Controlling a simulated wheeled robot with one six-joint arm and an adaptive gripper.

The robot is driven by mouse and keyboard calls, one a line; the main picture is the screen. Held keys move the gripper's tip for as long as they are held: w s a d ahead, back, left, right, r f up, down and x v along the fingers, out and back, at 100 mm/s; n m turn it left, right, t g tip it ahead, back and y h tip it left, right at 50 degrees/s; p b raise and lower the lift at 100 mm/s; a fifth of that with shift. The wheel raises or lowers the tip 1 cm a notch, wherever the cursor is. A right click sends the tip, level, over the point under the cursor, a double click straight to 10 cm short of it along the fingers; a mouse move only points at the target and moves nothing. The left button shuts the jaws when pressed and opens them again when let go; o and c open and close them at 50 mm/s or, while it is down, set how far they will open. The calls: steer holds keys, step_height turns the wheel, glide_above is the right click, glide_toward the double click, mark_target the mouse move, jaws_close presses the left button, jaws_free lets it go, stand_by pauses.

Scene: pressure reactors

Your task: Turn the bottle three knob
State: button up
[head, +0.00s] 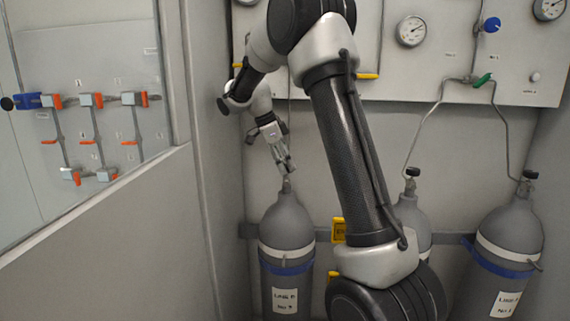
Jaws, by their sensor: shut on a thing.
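A grey gas bottle (287,220) with a white band, a blue strap and a label stands upright at the lower centre-left. My gripper (288,172) reaches down from above to the top of this bottle. Its fingers are shut on the knob there, which they mostly hide. A second grey bottle (411,217) with a black knob (412,172) stands partly hidden behind my arm. A third grey bottle (511,230) with a black knob (530,175) stands at the right. The label numbers are too small to read surely.
A wall panel (385,85) with gauges (411,31), a blue knob (491,25) and a green handle (482,80) is behind. Thin pipes run down to the bottles. A partition (110,240) fills the left, with orange-handled valves (92,100) behind it.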

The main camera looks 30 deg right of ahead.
steer(key=m+g+y, duration=0.1)
steer(key=m, duration=0.2)
steer(key=shift+w+m, duration=0.15)
steer(key=shift+m, duration=0.25)
steer(key=shift+d+m+g+y, duration=0.1)
steer(key=shift+m+g+y, duration=0.4)
steer(key=shift+m, duration=1.3)
steer(key=o, duration=1)
